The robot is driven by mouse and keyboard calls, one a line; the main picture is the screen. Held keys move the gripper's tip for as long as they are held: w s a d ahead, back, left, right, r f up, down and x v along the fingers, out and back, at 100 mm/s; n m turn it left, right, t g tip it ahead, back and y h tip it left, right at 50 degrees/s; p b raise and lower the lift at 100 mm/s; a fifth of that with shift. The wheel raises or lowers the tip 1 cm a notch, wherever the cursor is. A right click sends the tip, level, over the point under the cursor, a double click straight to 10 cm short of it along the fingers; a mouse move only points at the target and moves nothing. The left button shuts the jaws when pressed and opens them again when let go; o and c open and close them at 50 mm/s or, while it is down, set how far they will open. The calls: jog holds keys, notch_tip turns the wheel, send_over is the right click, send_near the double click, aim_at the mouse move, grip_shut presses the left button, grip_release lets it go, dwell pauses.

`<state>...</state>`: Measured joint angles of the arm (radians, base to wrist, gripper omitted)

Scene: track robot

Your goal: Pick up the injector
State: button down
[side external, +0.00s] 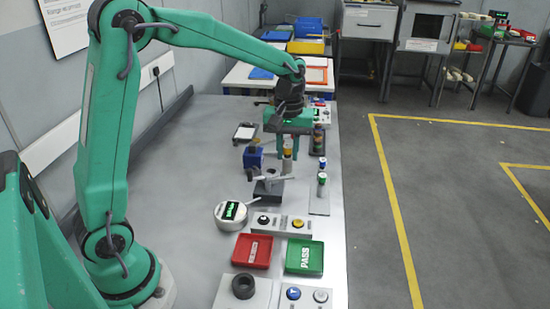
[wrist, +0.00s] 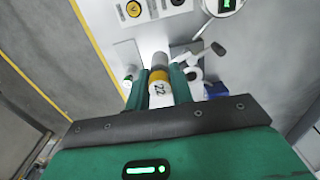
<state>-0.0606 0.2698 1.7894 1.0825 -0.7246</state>
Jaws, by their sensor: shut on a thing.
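The injector is a small cylinder with a grey end, a yellow band and a white body marked with dark characters. In the wrist view the injector (wrist: 160,87) sits between the two green fingers of my gripper (wrist: 158,90), which is shut on it. In the side view my gripper (side external: 287,150) points down over the bench, and the injector (side external: 288,150) shows upright at its fingers. Whether its lower end touches anything below is not clear.
A blue block-like fixture (side external: 253,157) and a dark clamp with a lever (side external: 268,187) stand close by. Another small cylinder (side external: 322,184) stands to the right. Nearer are a round gauge (side external: 232,214), a red tray (side external: 252,251) and a green PASS tray (side external: 305,257).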

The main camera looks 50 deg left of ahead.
jog(key=shift+s+d+r, duration=0.1)
jog(key=shift+d+r, duration=0.05)
jog(key=shift+d, duration=0.1)
dwell(0.5)
jog(key=s+d+f, duration=0.1)
jog(key=s+d, duration=0.7)
jog(key=d, duration=0.3)
jog(key=s+d+f, duration=0.1)
jog(key=s+d, duration=0.7)
jog(key=d, duration=0.4)
jog(key=w+a+f, duration=0.7)
jog(key=w, duration=0.2)
jog(key=shift+w+a+f, duration=0.15)
jog(key=shift+w+a, duration=0.1)
jog(key=shift+a, duration=0.15)
jog(key=shift+f, duration=2)
jog(key=shift+f, duration=0.1)
